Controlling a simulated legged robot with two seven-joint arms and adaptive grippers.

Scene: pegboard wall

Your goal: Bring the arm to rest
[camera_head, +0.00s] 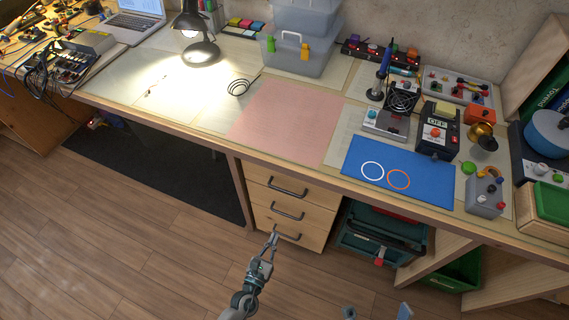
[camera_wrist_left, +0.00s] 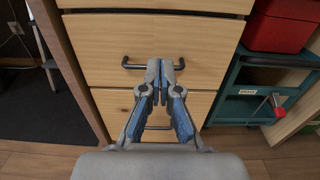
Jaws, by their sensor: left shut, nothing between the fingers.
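My left gripper (camera_head: 274,234) is shut and empty. It is in front of the wooden drawer unit (camera_head: 289,202), below the workbench top. In the left wrist view its two fingers (camera_wrist_left: 166,66) meet in front of the drawers, with a dark handle (camera_wrist_left: 153,63) behind the tips. I cannot tell how far the tips are from the drawer front. Two fingertips of my right gripper (camera_head: 376,311) show at the bottom edge of the head view, well apart with floor between them. The rest of that gripper is out of view.
The bench top above holds a pink mat (camera_head: 288,120), a blue mat (camera_head: 398,170), a lamp (camera_head: 196,38) and several devices. Wood floor (camera_head: 130,250) lies open at the left.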

